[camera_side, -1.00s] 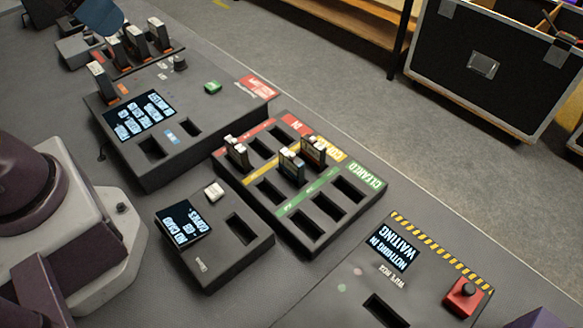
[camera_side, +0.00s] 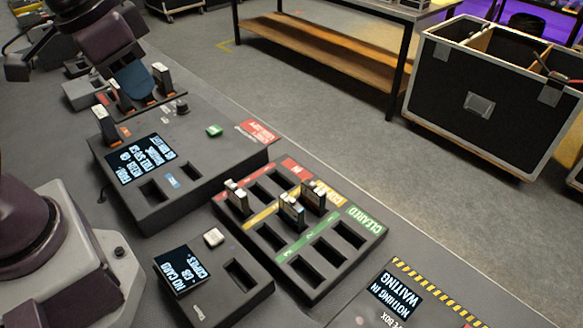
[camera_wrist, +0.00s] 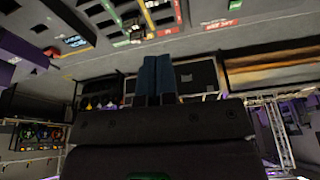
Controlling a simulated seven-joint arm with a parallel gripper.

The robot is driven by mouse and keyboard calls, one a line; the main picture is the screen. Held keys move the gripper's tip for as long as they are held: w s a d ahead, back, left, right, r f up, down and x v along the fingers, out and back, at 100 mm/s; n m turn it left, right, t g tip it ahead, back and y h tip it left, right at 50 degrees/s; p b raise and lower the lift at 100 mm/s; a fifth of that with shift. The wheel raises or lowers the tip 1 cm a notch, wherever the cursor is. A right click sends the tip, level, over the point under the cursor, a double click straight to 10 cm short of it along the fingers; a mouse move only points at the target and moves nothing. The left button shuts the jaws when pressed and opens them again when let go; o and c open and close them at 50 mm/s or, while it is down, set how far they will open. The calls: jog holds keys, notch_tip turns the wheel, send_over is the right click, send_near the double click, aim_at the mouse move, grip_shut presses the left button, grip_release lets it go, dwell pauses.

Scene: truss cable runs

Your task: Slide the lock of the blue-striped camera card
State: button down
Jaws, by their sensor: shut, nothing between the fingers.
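A card with a blue mark (camera_side: 291,212) stands upright in the sorting tray (camera_side: 262,250), beside a card with an orange-yellow mark (camera_side: 313,196). Its lock is too small to make out. My gripper (camera_side: 133,84) has blue fingers and is at the upper left, over or in front of the rack of upright orange-marked cards (camera_side: 162,78); contact with them cannot be told. It is away from the blue-marked card. In the wrist view the gripper fingers (camera_wrist: 155,80) are together with nothing between them.
A light-topped card (camera_side: 236,198) stands in the tray's left part; several slots are empty. A reader box with a screen (camera_side: 140,160) stands left, a smaller screened box (camera_side: 212,290) in front. A striped-edge panel (camera_side: 400,295) lies right. A black case (camera_side: 490,95) is on the floor.

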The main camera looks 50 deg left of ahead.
jog(key=w+d+f+g, duration=0.3)
jog(key=w+d+f, duration=0.2)
jog(key=w, duration=0.1)
send_over(292, 199)
jog(key=shift+n+g, duration=0.3)
notch_tip(292, 199, down, 10)
jog(key=shift+s+a+r, duration=0.1)
jog(key=shift+s, duration=0.05)
jog(key=shift+n, duration=0.3)
jog(key=shift+f, duration=2.85)
jog(key=shift+f, duration=1)
jog(key=shift+r, duration=0.15)
jog(key=shift+a, duration=0.4)
